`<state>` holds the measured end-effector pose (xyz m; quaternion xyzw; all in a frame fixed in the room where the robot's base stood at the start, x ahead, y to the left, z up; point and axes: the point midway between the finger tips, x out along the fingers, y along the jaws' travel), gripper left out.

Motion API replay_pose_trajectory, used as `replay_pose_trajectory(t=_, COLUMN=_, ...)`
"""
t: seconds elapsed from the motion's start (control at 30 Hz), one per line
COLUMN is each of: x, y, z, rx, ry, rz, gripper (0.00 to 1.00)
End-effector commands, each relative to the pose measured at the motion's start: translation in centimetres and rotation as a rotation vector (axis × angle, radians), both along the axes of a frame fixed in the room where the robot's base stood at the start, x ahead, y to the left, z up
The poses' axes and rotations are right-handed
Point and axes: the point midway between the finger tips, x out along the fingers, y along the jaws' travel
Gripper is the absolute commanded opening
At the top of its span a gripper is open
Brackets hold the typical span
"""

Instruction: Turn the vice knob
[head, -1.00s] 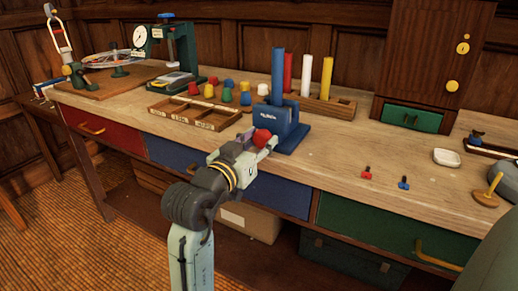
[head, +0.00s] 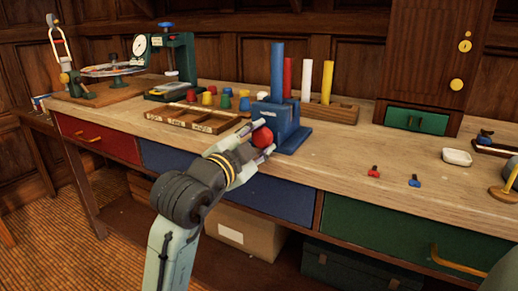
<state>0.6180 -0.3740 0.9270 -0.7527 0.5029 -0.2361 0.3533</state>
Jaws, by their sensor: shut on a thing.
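The blue vice (head: 278,118) stands at the front edge of the bench, with a tall blue post rising behind its body. Its round red knob (head: 262,137) faces the front. My gripper (head: 257,142) reaches up from below, one finger to the upper left of the knob and the other to its lower right. It is shut on the red knob. Part of the knob is hidden by the fingers, and no mark on it shows its turn angle.
A wooden tray (head: 216,126) lies left of the vice, with several coloured pegs (head: 225,101) behind it. A rack (head: 335,112) with upright rods stands behind. Small red (head: 374,171) and blue (head: 414,181) pieces lie to the right. The bench between is clear.

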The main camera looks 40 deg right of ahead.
Motion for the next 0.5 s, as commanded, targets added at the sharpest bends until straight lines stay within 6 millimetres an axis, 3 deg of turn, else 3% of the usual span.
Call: replay_pose_trajectory(t=0.5, x=-0.03, y=-0.04, z=-0.22, rx=0.113, ry=-0.268, rz=0.0, gripper=0.11)
